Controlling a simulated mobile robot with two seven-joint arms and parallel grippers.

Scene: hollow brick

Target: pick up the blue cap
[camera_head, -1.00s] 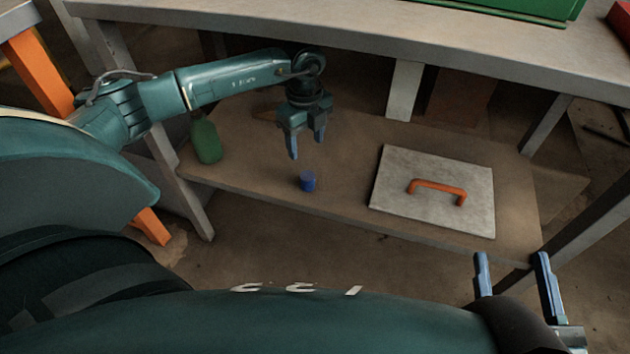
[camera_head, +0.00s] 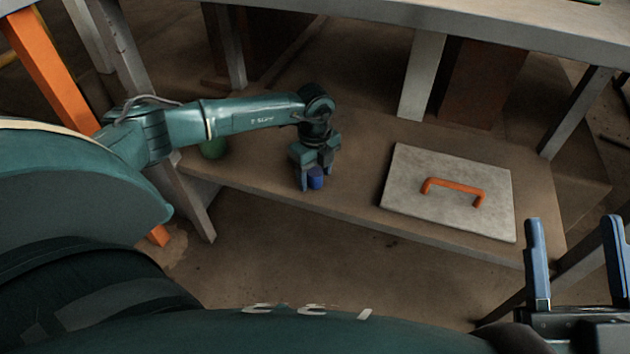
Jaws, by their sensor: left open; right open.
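The blue cap (camera_head: 316,178) is a small blue cylinder on the lower shelf, near its front edge. My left gripper (camera_head: 315,181) points down at the cap. Its fingers are open, with one finger to the left of the cap and the other partly hidden near or behind it. I cannot tell whether the fingers touch it. My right gripper (camera_head: 577,262) is open and empty at the lower right, in front of the shelf and far from the cap.
A flat grey plate (camera_head: 410,190) with an orange handle (camera_head: 454,192) lies on the shelf to the right. A green bottle (camera_head: 213,149) stands to the left, mostly hidden by my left arm. The upper bench top (camera_head: 480,22) overhangs the back.

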